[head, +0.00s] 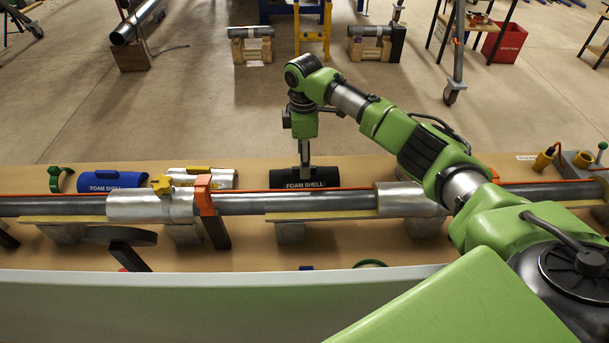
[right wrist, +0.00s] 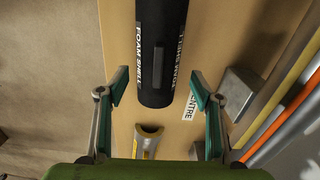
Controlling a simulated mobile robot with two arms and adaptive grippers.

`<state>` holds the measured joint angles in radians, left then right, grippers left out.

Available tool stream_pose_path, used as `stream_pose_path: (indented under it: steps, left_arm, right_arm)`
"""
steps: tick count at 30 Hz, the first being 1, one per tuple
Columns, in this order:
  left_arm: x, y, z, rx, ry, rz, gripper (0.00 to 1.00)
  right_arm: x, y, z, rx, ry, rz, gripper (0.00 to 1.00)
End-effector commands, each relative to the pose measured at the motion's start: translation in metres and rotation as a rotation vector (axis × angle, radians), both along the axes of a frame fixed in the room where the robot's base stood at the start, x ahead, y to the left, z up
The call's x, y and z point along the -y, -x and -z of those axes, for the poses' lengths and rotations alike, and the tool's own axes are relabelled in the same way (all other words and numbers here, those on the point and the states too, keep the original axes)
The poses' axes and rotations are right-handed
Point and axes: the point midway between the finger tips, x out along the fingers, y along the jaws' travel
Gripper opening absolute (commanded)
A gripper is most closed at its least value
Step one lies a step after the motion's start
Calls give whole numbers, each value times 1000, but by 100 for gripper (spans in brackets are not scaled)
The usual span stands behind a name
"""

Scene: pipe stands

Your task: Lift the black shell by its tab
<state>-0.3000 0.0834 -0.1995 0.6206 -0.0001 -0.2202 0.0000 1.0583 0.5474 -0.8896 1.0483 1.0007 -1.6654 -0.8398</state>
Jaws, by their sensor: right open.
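The black shell (head: 322,184), marked FOAM SHELL, lies on the tan bench behind the long pipe. My right gripper (head: 305,168) reaches down to it from above, fingers at its upper side. In the right wrist view the black shell (right wrist: 150,30) runs down from the top edge, with its dark tab (right wrist: 159,63) on top. My right gripper (right wrist: 159,88) is open there, one finger on each side of the shell's near end, with nothing between the fingers at the tab. In the head view the fingers partly hide the tab. My left gripper is not in view.
A silver shell (head: 222,181) and a blue shell (head: 110,180) lie to the left. The grey pipe (head: 300,203) with an orange strip runs along the front, with an orange clamp (head: 204,195). A yellow-lined half shell (right wrist: 148,138) lies below the black one in the wrist view.

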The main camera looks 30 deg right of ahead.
Motion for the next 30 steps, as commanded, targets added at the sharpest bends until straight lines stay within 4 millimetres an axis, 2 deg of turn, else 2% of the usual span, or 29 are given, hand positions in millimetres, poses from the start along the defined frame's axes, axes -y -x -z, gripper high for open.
stream_pose_path:
  steps: [5, 9, 18, 19, 24, 30]
  left_arm:
    - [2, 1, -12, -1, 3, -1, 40]
    - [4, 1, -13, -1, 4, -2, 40]
    - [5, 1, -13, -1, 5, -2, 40]
    - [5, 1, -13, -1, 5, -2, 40]
    - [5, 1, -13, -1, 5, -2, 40]
    - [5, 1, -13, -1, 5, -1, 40]
  right_arm:
    - [3, -2, 24, -4, 2, 2, 60]
    - [2, -2, 43, -3, 1, 0, 60]
    - [3, -2, 49, 0, 1, -1, 60]
    - [3, -2, 49, 0, 1, -1, 55]
    - [3, -2, 49, -1, 1, 0, 14]
    - [3, -1, 50, -4, 2, 0, 12]
